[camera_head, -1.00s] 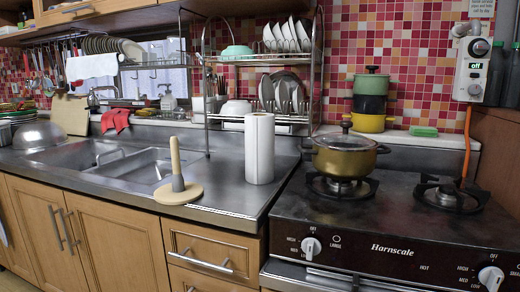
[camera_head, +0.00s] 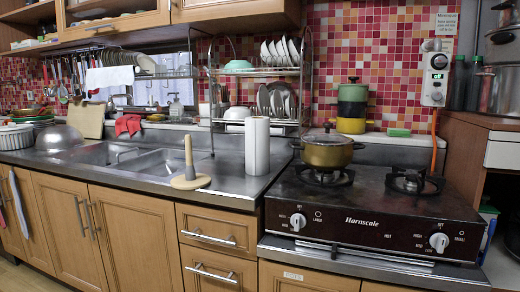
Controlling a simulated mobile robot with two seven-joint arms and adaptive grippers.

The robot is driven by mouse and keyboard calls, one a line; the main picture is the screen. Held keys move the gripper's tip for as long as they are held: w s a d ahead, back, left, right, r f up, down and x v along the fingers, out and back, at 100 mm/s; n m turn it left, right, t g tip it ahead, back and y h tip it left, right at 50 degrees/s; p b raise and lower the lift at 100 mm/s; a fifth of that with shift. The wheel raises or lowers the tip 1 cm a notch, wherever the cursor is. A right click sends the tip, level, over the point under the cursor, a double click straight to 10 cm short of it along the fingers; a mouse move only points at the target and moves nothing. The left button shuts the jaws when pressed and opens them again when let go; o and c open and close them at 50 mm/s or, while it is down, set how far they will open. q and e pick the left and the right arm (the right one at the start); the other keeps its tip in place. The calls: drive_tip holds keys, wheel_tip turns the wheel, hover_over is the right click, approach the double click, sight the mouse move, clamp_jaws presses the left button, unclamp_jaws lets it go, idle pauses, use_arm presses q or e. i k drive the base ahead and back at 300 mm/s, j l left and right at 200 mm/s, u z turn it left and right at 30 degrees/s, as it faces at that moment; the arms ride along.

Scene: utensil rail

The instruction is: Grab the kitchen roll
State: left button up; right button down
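The kitchen roll (camera_head: 257,146) is a white upright cylinder. It stands on the steel counter between the sink and the stove, near the left side of the gold pot. A wooden holder (camera_head: 189,168) with a round base and an upright stick stands to its left, nearer the counter's front edge. Neither of my grippers shows in the head view.
The gas stove (camera_head: 375,205) with a gold pot (camera_head: 327,150) is right of the roll. A wire dish rack (camera_head: 258,72) stands behind it. The sink (camera_head: 160,163) is to the left. Bare counter (camera_head: 225,187) lies in front of the roll.

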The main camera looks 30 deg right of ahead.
sight(258, 129)
drive_tip(key=k+j+z, duration=0.15)
drive_tip(key=z, duration=1.2)
